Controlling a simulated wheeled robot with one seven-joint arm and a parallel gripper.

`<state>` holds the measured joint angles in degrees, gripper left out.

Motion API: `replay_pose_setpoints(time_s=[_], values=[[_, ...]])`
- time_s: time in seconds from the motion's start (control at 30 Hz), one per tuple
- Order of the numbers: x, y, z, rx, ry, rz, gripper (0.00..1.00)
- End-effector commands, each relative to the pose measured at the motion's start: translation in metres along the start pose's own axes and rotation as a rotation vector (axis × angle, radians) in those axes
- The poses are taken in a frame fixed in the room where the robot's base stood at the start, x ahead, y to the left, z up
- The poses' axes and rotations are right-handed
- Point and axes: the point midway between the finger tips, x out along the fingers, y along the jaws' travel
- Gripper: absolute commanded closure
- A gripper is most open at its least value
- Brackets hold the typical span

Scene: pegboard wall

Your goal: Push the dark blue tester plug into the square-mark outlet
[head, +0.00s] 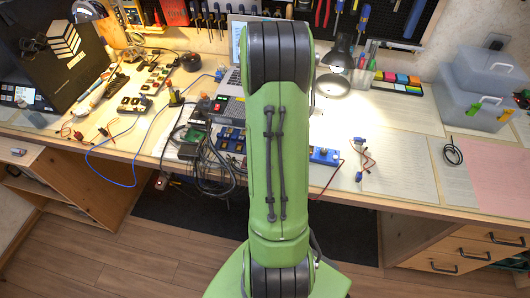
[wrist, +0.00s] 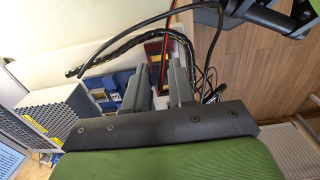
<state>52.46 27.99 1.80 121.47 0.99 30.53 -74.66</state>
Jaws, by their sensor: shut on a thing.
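In the head view my own green arm hides the gripper and the middle of the bench. I cannot pick out the dark blue tester plug for sure in either view. I cannot make out the square-mark outlet. Blue blocks (wrist: 133,90) lie to the left of the fingers in the wrist view.
The bench (head: 400,165) holds a tangle of black cables (head: 215,165) left of my arm. A blue box (head: 325,156) and loose red leads (head: 364,156) lie right of it. A laptop (head: 237,45) stands behind. Grey plastic cases (head: 480,85) stand at the right.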

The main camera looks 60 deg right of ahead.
Motion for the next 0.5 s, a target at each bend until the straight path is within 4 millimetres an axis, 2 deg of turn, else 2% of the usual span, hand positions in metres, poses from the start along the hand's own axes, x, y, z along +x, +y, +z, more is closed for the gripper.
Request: replay_pose_setpoints(time_s=[0.5], values=[[0.014,0.000,0.000,-0.001,0.000,-0.001,1.00]])
